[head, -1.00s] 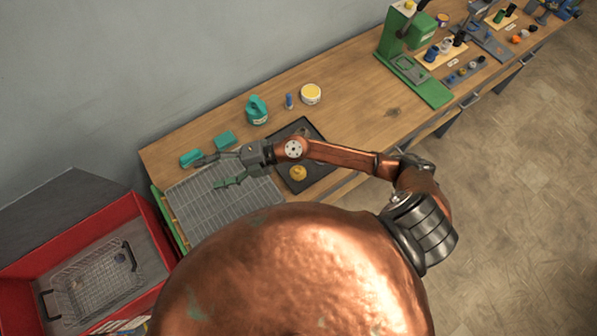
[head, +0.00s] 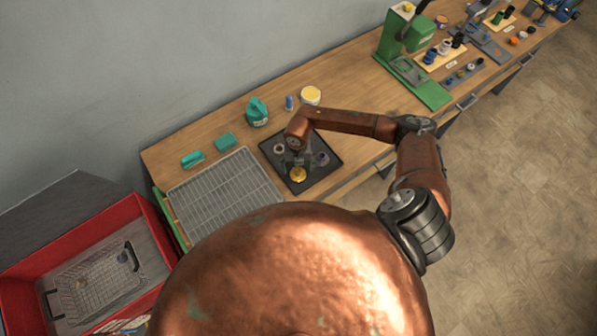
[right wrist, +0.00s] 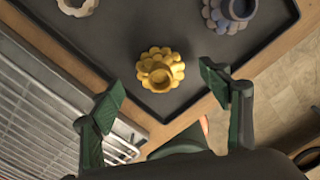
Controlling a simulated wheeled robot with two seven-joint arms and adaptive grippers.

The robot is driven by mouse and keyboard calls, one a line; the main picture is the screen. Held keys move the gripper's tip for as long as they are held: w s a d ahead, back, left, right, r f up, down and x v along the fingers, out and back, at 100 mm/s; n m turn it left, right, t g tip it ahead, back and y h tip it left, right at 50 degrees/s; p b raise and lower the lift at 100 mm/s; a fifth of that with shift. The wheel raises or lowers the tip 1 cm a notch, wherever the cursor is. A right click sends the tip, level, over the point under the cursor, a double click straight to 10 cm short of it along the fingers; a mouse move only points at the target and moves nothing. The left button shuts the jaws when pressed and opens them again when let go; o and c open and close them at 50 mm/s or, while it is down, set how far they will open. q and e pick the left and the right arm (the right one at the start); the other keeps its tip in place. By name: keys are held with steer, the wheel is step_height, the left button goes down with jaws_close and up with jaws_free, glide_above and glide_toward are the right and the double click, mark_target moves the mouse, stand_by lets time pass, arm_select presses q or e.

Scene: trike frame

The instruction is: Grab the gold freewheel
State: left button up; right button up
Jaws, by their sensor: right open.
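The gold freewheel (head: 298,175) lies on a black tray (head: 323,177) near the tray's front corner. In the right wrist view the gold freewheel (right wrist: 160,70) shows its toothed rim and raised hub, beyond and between the fingertips. My right gripper (right wrist: 157,85) is open and empty, with its two green fingers apart. In the head view my right gripper (head: 297,160) points down over the tray, just behind the freewheel, and its fingers are mostly hidden. My left gripper does not show.
A pale ring part (right wrist: 76,5) and a blue-grey toothed part (right wrist: 230,14) lie on the same tray. A wire rack (head: 225,192) stands left of the tray. Teal items, a teal bottle (head: 257,112) and a yellow-lidded tub (head: 311,96) stand behind.

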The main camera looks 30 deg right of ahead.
mark_target(298, 172)
steer(key=shift+f, duration=1.35)
steer(key=shift+s, duration=0.1)
steer(key=shift+c, duration=0.5)
steer(key=c, duration=1.4)
